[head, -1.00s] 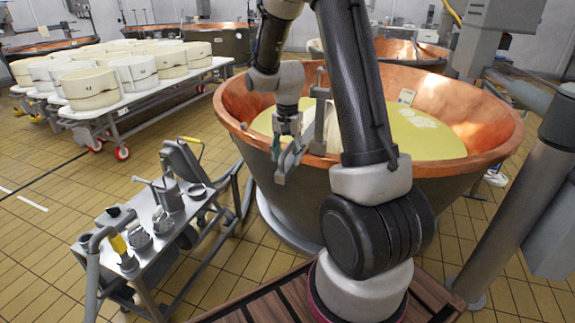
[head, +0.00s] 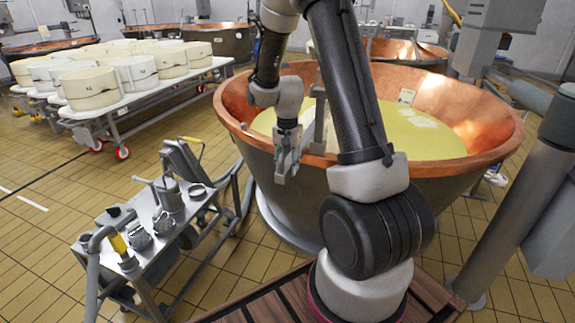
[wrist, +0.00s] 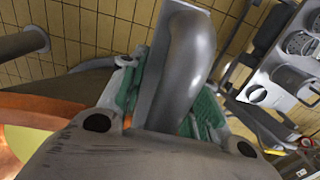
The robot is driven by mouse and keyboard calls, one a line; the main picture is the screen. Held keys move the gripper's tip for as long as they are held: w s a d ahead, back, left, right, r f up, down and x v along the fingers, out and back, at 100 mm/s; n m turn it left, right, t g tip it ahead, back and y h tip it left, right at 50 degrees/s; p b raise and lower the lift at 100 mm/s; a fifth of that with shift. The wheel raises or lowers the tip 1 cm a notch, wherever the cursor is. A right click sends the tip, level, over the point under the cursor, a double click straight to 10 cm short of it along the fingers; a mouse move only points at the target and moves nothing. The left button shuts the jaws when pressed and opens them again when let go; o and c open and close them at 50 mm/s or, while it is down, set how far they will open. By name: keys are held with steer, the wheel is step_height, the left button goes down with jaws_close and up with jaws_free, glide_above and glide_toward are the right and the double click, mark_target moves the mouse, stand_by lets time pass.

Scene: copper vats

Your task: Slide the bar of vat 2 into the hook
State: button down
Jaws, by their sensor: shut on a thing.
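The copper vat (head: 480,125) with pale yellow contents stands in front of me. My gripper (head: 284,172) is at its near left rim, pointing down outside the wall. In the wrist view, my gripper (wrist: 165,100) has green-padded fingers on either side of a smooth grey bar (wrist: 190,55) and is shut on it. The bar's far end bends over in a rounded curve. A grey upright piece (head: 320,118) stands at the rim just right of my gripper. I cannot tell whether it is part of the bar or the hook. My arm hides part of the rim.
A table of white round moulds (head: 215,65) is at the back left. A thick grey post (head: 515,200) stands at the right.

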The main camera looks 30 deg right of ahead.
steer(key=w+a, duration=0.7)
steer(key=w, duration=0.2)
steer(key=shift+w+a, duration=0.35)
steer(key=c, duration=1)
jaws_free()
steer(key=shift+s+d, duration=0.15)
steer(key=shift+c, duration=0.2)
